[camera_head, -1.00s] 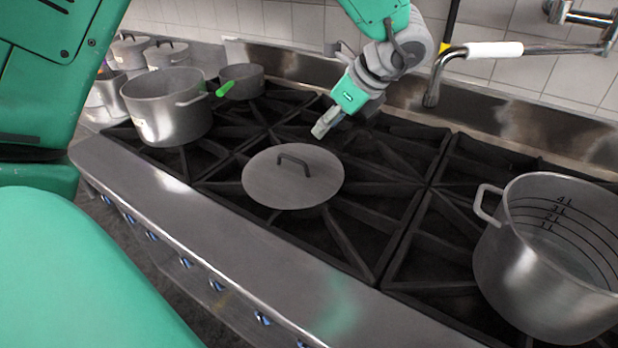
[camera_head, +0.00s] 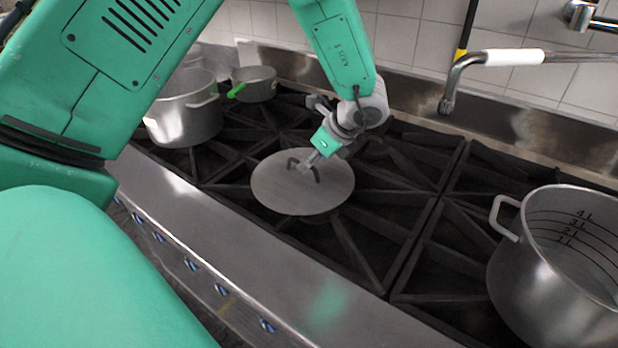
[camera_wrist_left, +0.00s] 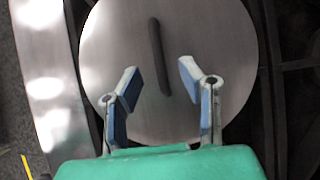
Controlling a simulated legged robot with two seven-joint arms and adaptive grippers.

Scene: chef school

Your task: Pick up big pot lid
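The big pot lid (camera_head: 285,193) is a flat grey disc lying on the black stove grate. It also shows in the left wrist view (camera_wrist_left: 205,40). Its dark arched handle (camera_wrist_left: 159,58) stands up at its middle. My left gripper (camera_head: 306,166) is over the lid, close to the handle, which it partly hides in the head view. In the left wrist view the left gripper (camera_wrist_left: 158,75) is open, with its blue-padded fingers apart on either side of the handle's near end. Contact with the handle cannot be told. My right gripper is not in view.
A big pot (camera_head: 555,270) with level marks stands at the right of the stove. Another pot (camera_head: 185,118) and a small pan with a green handle (camera_head: 256,84) stand at the left. A tap (camera_head: 480,58) hangs over the back. The steel front ledge (camera_head: 240,255) is clear.

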